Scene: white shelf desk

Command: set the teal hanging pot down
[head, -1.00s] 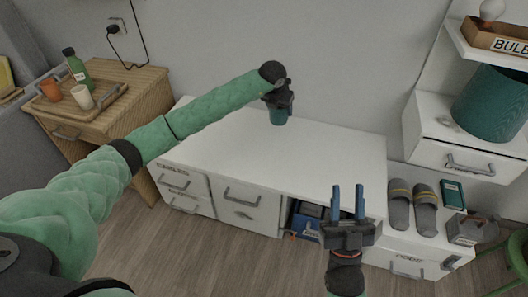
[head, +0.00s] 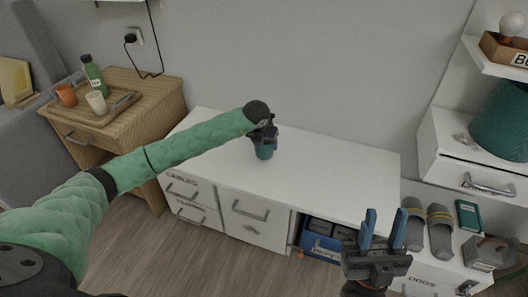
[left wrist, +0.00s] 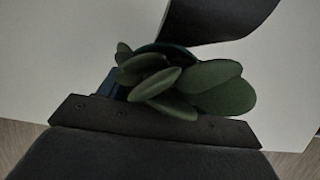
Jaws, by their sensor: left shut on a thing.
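The teal hanging pot (head: 264,153) is in my left gripper (head: 264,140), over the white desk top in the head view. The gripper is shut on it from above and hides most of its upper part. I cannot tell whether the pot's base touches the desk top. In the left wrist view, green rounded leaves (left wrist: 185,88) of its plant show between the dark fingers, and the pot itself is mostly hidden. My right gripper (head: 383,232) is open and empty, in front of the desk's right part, with its blue fingers pointing up.
The white desk top (head: 325,165) is bare around the pot. Grey slippers (head: 428,228), a teal book (head: 468,214) and a grey box (head: 490,253) are at the right. A wooden side cabinet (head: 150,95) with a tray stands left. A large teal bin (head: 503,122) is on the right shelf.

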